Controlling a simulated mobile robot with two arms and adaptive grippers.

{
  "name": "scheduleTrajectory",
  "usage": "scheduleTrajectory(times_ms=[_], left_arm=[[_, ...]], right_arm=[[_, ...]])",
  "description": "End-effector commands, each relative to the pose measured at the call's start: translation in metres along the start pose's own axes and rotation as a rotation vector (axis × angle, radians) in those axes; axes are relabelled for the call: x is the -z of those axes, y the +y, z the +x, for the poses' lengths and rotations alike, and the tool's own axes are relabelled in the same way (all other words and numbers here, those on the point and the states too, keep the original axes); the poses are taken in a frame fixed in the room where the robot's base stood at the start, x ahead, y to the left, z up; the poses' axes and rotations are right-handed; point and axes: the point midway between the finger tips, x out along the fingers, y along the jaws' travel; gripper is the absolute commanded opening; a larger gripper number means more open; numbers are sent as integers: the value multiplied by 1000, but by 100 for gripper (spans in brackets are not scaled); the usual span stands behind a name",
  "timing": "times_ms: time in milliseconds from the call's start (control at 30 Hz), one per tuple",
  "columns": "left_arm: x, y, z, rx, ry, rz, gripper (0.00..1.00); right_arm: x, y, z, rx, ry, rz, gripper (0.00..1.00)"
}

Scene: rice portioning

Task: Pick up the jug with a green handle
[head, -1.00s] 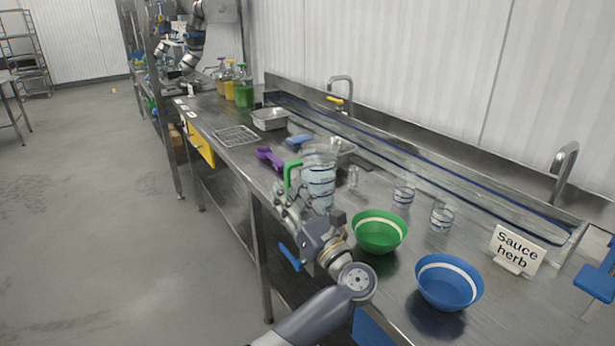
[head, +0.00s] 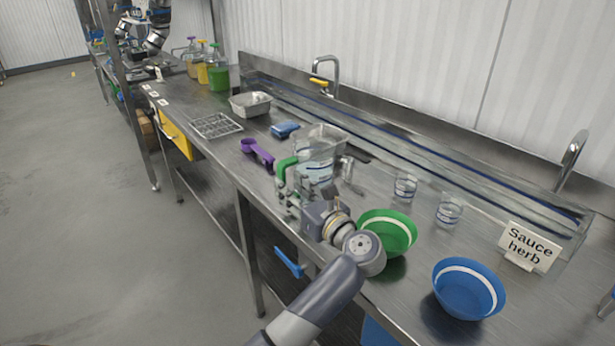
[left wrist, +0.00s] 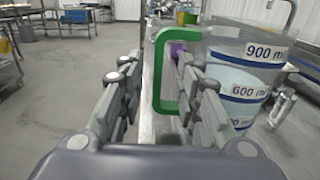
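The clear jug (head: 316,174) with blue bands and a green handle (head: 284,167) stands upright on the steel counter. In the left wrist view the jug (left wrist: 238,75) shows 900 ml and 600 ml marks at the right. My left gripper (head: 286,193) is at the handle side of the jug. In the left wrist view my left gripper (left wrist: 157,68) is open, and the upright bar of the green handle (left wrist: 158,75) shows in the gap between its fingers, nearer the right finger. That finger hides part of the jug. I cannot tell whether it touches. My right gripper is out of view.
A green bowl (head: 388,237) stands close to my left wrist, with a blue bowl (head: 468,290) farther right. Two small measuring cups (head: 405,187) (head: 449,210) stand right of the jug. A purple scoop (head: 257,152) and blue sponge (head: 285,130) lie behind it.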

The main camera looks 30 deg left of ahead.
Motion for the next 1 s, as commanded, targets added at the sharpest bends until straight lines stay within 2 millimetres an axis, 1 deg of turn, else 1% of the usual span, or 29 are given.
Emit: scheduleTrajectory(times_ms=[33, 133, 300, 433, 633, 667, 700, 767, 800, 1000], left_arm=[[-2, 1, 6, -2, -4, 3, 32], [-1, 2, 19, -3, -6, 5, 32], [2, 2, 41, -2, -5, 2, 32], [4, 2, 48, -1, -2, 1, 32], [4, 2, 48, 0, -1, 0, 32], [4, 2, 48, 0, -1, 0, 27], [4, 2, 48, 0, -1, 0, 18], [4, 2, 48, 0, -1, 0, 4], [4, 2, 48, 0, -1, 0, 0], [4, 2, 48, 0, -1, 0, 0]], right_arm=[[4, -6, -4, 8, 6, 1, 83], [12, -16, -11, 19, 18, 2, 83], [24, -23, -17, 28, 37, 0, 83], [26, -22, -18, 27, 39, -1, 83], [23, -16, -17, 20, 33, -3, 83], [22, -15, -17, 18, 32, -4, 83], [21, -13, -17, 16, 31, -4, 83], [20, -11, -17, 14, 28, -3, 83], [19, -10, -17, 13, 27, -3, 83], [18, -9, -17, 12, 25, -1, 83]])
